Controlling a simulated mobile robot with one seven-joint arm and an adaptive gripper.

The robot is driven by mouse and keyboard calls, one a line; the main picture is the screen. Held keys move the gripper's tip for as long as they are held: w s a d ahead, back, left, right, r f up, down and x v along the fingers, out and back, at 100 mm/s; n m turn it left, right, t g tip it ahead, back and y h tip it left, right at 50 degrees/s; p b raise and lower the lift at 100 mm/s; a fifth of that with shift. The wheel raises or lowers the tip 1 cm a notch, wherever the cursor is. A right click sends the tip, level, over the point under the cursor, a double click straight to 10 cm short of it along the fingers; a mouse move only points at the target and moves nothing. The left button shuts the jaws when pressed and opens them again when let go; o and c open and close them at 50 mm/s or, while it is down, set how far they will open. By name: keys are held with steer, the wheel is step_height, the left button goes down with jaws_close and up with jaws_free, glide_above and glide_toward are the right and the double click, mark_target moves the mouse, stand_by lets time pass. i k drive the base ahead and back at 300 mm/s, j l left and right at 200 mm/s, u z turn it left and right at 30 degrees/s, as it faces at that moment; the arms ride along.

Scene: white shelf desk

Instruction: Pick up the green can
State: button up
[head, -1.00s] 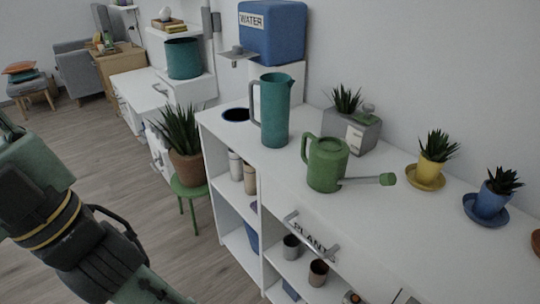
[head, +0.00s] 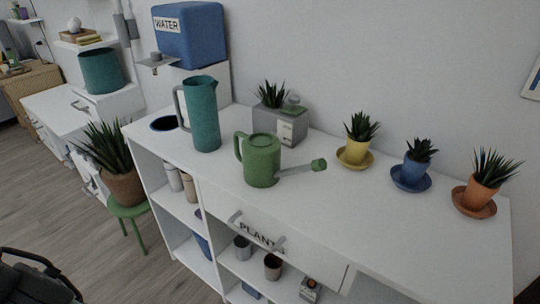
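The green can is a green watering can (head: 262,160) with a handle on its left and a long spout pointing right. It stands upright on the white shelf desk (head: 400,225), near the middle of its top. Nothing touches it. Only a dark part of my arm shows at the bottom left of the head view, far from the can. My gripper's fingers are not visible.
A teal pitcher (head: 203,115) stands just left of the can, and a grey planter box (head: 280,127) is behind it. Yellow (head: 354,152), blue (head: 415,172) and orange (head: 474,196) pots stand to the right. The desk front right of the can is clear.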

mark_target(261, 158)
steer(key=i+j+z, duration=0.15)
steer(key=z, duration=0.25)
steer(key=i+j+z, duration=0.15)
steer(key=z, duration=0.2)
steer(key=j+z, duration=0.4)
steer(key=i+l, duration=0.05)
steer(key=l, duration=0.05)
